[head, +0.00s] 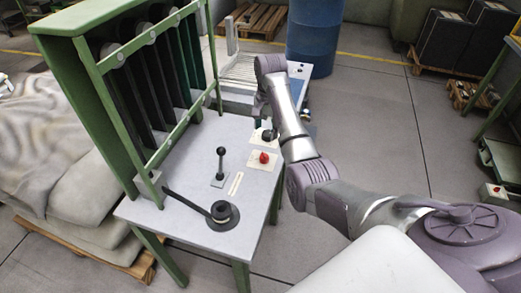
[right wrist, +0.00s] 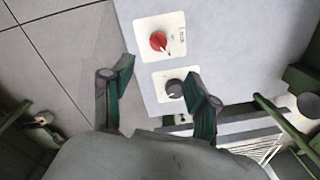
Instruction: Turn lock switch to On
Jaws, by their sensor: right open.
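A red rotary switch (head: 264,157) sits on a cream plate on the grey machine table (head: 190,190). It also shows in the right wrist view (right wrist: 158,41), with a small label beside it. A dark rotary switch (head: 268,135) sits on its own plate just behind the red one, and in the right wrist view (right wrist: 174,89) it lies between my fingers. The labels are too small to read, so I cannot tell which one is the lock switch. My right gripper (right wrist: 158,70) is open and empty above the dark switch, pointing down. My left gripper is out of view.
A black-knobbed lever (head: 221,151) and a black round hub (head: 221,211) with a long arm stand on the table. A green frame (head: 112,62) rises along its left side. A blue barrel (head: 314,38) stands behind.

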